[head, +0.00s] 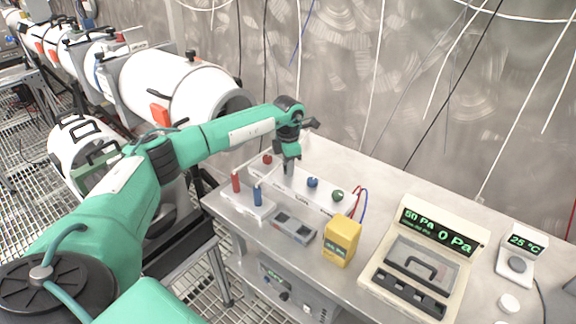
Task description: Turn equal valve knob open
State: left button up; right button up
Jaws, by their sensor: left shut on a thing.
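A white valve panel (300,187) lies on the steel table with a row of small knobs. A red knob (267,159), a blue knob (312,183) and a green knob (337,196) show on it. My left gripper (289,170) points down at the panel between the red and blue knobs. It is shut on a valve knob there, which its fingers hide. I cannot read the panel labels or tell how far the knob is turned. My right gripper is not in view.
A red and a blue post (257,196) stand on a white block in front of the panel. A grey device (293,227), a yellow meter (341,240), a pressure display (437,233) and a temperature display (525,243) stand on the table (385,180). White tunnel pipes run at left.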

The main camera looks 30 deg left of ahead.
pick_arm(q)
jog(key=o, duration=1)
jog(key=shift+c, duration=0.2)
jog(key=shift+r, duration=0.35)
notch_tip(320, 180, up, 13)
jog(key=b, duration=0.1)
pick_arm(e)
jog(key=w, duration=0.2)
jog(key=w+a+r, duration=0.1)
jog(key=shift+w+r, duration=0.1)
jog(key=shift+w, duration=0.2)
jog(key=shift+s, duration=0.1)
